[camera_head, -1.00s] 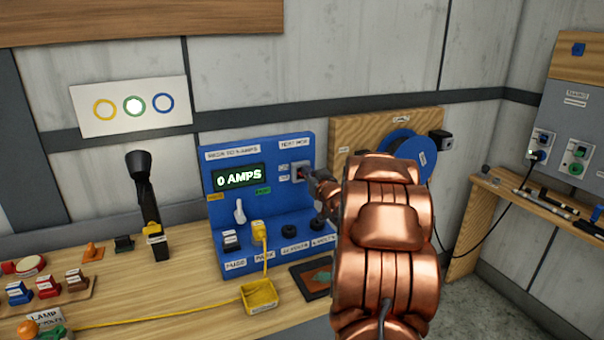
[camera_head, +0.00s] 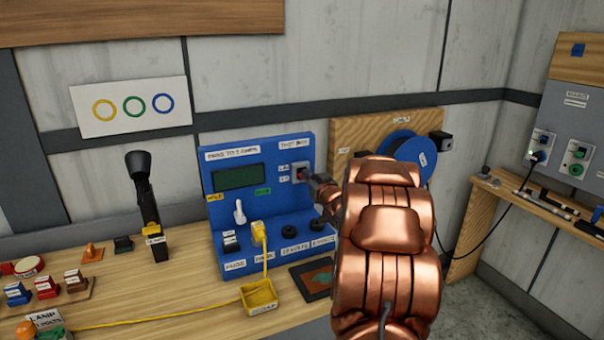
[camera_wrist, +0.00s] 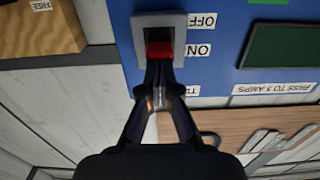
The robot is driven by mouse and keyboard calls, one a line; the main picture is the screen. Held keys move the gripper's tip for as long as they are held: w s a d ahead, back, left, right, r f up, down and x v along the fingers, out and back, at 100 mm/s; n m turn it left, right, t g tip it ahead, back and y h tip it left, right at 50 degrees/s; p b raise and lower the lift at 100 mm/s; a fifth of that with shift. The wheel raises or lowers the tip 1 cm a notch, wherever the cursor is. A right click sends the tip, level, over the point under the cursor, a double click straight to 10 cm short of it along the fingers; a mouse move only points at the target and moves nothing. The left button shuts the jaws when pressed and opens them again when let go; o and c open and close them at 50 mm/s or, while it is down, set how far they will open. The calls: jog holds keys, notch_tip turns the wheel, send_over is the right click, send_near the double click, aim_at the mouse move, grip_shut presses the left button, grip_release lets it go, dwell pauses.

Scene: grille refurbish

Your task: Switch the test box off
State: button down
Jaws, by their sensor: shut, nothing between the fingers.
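The blue test box (camera_head: 214,196) stands on the bench against the wall. Its display (camera_head: 238,177) is dark and blank. Its switch (camera_head: 299,172), a red rocker in a grey frame, is at the upper right of the panel. In the head view my copper arm hides part of the box's right side.
A yellow tray (camera_head: 259,308) with a yellow cable lies in front of the box. A torch (camera_head: 139,165) stands to its left. A blue reel (camera_head: 405,146) is mounted behind my arm. A ring sign (camera_head: 133,83) hangs above.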

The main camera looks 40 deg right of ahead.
jog(key=shift+f, duration=0.25)
jog(key=shift+r, duration=0.45)
dwell(0.5)
jog(key=v, duration=0.9)
dwell(0.6)
jog(key=shift+a, duration=0.1)
dwell(0.4)
